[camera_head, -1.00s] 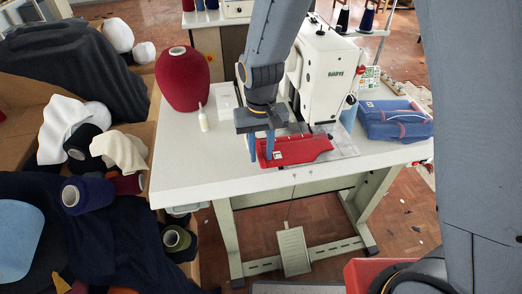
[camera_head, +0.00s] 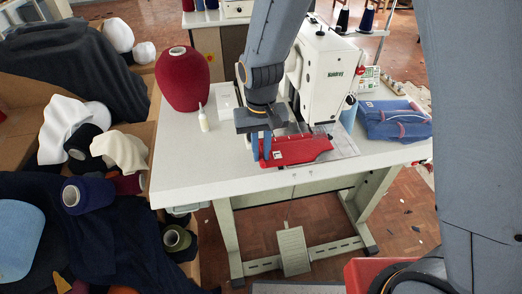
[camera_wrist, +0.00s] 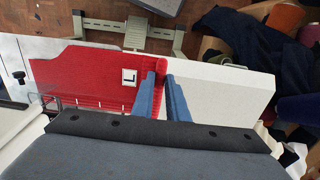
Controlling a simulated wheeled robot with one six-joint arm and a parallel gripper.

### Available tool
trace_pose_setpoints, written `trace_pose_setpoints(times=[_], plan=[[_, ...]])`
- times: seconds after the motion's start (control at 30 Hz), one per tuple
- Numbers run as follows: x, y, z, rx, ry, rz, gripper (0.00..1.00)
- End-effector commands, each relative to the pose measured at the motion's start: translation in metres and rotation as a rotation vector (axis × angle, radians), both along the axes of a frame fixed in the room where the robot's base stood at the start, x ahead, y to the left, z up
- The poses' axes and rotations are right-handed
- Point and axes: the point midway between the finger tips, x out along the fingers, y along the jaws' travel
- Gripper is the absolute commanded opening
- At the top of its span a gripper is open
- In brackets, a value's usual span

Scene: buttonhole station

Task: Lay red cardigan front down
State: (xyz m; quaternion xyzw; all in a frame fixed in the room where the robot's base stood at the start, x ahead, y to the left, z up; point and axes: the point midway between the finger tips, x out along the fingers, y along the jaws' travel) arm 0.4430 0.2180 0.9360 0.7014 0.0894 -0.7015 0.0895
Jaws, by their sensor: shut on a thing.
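The red cardigan front (camera_head: 300,150) lies flat on the white table (camera_head: 190,165), in front of the white sewing machine (camera_head: 328,75). It also shows in the wrist view (camera_wrist: 85,78), with a white label marked L (camera_wrist: 129,76) near its ribbed end. My gripper (camera_head: 262,155) is low over the left end of the cardigan front. In the wrist view its blue fingers (camera_wrist: 163,92) are at the ribbed edge, shut on the red knit with a narrow gap between them. The exact grip at the fingertips is partly hidden.
A red yarn cone (camera_head: 183,80) and a small white bottle (camera_head: 203,118) stand to the left on the table. A folded blue garment (camera_head: 395,120) lies at the right. The table's front left is clear. A pedal (camera_head: 293,250) stands below.

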Motion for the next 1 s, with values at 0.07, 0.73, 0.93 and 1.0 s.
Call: trace_pose_setpoints(times=[0.07,0.73,0.93,1.0], plan=[[0.000,0.000,0.001,0.000,0.000,0.000,0.00],[-0.024,-0.006,0.002,0.000,0.000,0.000,0.00],[-0.035,-0.009,0.002,0.000,0.000,0.001,0.00],[-0.038,-0.010,0.002,0.000,0.000,0.001,0.00]])
